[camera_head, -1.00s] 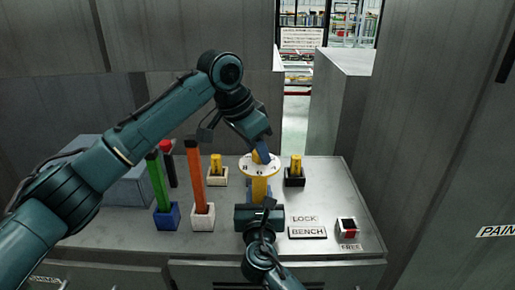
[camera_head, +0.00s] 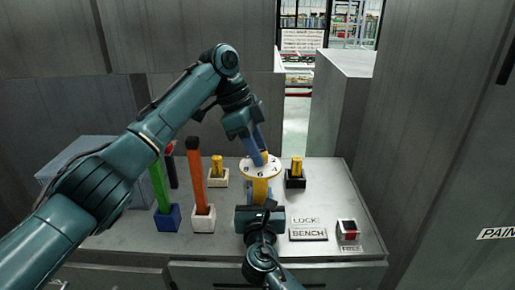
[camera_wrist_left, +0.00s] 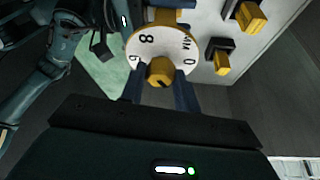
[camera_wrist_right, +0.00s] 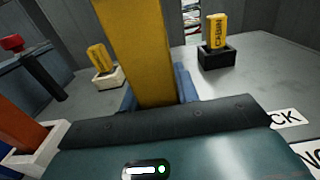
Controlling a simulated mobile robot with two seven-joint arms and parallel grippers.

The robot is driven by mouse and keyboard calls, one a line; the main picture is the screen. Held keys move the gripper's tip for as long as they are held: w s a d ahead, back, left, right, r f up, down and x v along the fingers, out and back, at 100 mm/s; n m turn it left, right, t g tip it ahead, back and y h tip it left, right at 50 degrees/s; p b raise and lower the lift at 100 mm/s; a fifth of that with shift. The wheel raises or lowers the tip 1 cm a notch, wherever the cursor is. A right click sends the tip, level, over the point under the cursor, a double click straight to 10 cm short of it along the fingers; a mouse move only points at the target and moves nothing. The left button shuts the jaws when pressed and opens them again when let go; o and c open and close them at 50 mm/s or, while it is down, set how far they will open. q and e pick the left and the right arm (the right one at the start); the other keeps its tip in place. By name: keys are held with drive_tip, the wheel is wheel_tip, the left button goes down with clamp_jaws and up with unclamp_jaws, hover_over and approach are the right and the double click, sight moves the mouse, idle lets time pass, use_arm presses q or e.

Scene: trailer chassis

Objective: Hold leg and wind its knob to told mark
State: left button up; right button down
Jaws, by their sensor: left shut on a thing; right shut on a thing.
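The yellow leg (camera_head: 261,190) stands upright at the middle of the bench, with a white numbered dial (camera_head: 247,171) at its top. A yellow knob (camera_wrist_left: 160,71) sits at the dial's centre. My left gripper (camera_head: 262,158) comes from above and is shut on the knob. My right gripper (camera_wrist_right: 157,90) is shut on the yellow leg (camera_wrist_right: 135,50) below the dial, from the front.
Yellow blocks stand in a white holder (camera_head: 218,182) and a black holder (camera_head: 295,183). Orange (camera_head: 195,170) and green (camera_head: 158,185) bars stand at left in holders. A LOCK label, BENCH plate (camera_head: 308,234) and red switch (camera_head: 349,229) are at front right.

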use_arm(q)
drive_tip(key=shift+f+m, duration=0.25)
drive_tip(key=shift+m, duration=0.05)
idle(0.4)
drive_tip(key=o, duration=1)
drive_tip(key=shift+r, duration=0.1)
drive_tip(key=v, duration=1.2)
drive_tip(key=shift+w, duration=0.15)
use_arm(e)
drive_tip(key=c, duration=0.8)
unclamp_jaws()
drive_tip(key=shift+o, duration=0.2)
use_arm(q)
drive_tip(key=shift+r, duration=0.1)
use_arm(e)
drive_tip(key=shift+s, duration=0.1)
